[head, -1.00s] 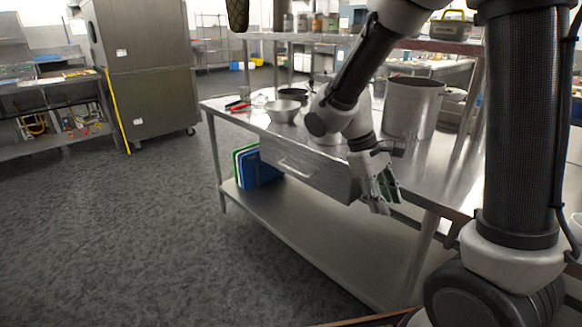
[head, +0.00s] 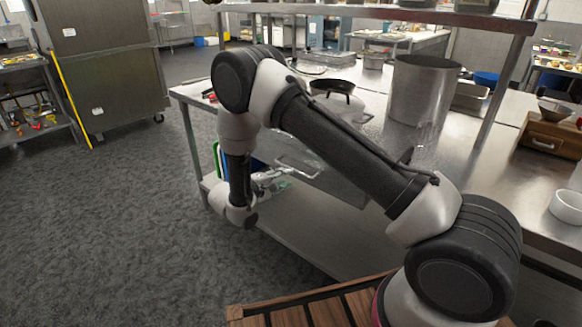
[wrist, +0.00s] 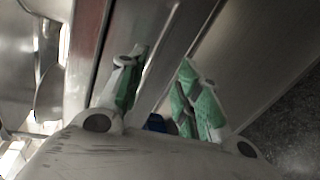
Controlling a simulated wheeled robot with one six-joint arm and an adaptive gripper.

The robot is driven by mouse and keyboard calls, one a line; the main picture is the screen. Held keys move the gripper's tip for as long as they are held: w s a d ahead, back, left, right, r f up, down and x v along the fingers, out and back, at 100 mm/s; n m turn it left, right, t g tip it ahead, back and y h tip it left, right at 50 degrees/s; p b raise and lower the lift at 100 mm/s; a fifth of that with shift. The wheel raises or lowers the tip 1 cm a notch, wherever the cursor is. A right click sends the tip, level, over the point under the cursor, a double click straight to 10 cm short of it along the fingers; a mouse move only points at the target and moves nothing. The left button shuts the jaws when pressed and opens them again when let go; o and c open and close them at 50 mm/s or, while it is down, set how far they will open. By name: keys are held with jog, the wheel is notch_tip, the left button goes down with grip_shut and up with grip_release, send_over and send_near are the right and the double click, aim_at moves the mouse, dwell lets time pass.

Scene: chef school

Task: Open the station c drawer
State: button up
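The drawer (head: 335,184) is a steel box under the near edge of the steel worktable, with a bar handle (head: 297,165) on its front. My arm hides part of it in the head view. My gripper (head: 283,185) is close in front of the drawer, just below and left of the handle in that view. In the wrist view my gripper (wrist: 160,78) has its two green-padded fingers apart, with a long steel edge (wrist: 172,52) running between and beyond them. I cannot tell whether a finger touches the handle.
A large pot (head: 420,90) and a black pan (head: 332,87) stand on the worktable. Green and blue boards stand on the lower shelf, mostly behind my arm. A wooden slatted surface (head: 310,309) is at the bottom. The floor (head: 120,220) at left is clear.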

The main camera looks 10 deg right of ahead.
aim_at(296, 171)
jog(key=shift+m, duration=0.9)
jog(key=x, duration=0.7)
jog(key=shift+w+d+r, duration=0.2)
jog(key=shift+w+r, duration=0.15)
grip_shut()
